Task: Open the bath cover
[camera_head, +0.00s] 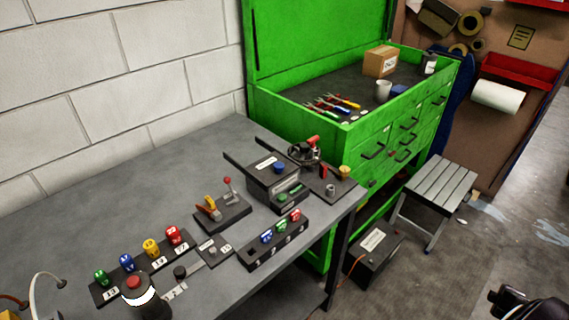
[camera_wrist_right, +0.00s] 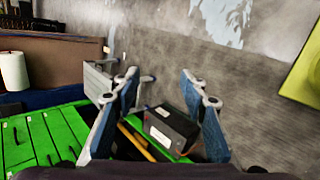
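No part is clearly marked as the bath cover. A dark box-shaped unit (camera_head: 275,180) with a small white label and a blue knob on top stands at the right end of the grey workbench (camera_head: 90,215). Its top looks closed, but its label is too small to read, and I cannot tell if this is the bath. My right gripper (camera_wrist_right: 160,85) is open and empty in the right wrist view, with its blue-grey fingers spread above the floor area. A dark part at the head view's lower right edge may belong to my right arm. My left gripper is not in view.
Numbered coloured knobs (camera_head: 151,247), a lever unit (camera_head: 222,210) and a handwheel (camera_head: 306,152) crowd the bench. A green tool chest (camera_head: 350,140) stands behind. A stool (camera_head: 438,188) and a black labelled box (camera_head: 373,252) stand on the floor. The bench's back left is clear.

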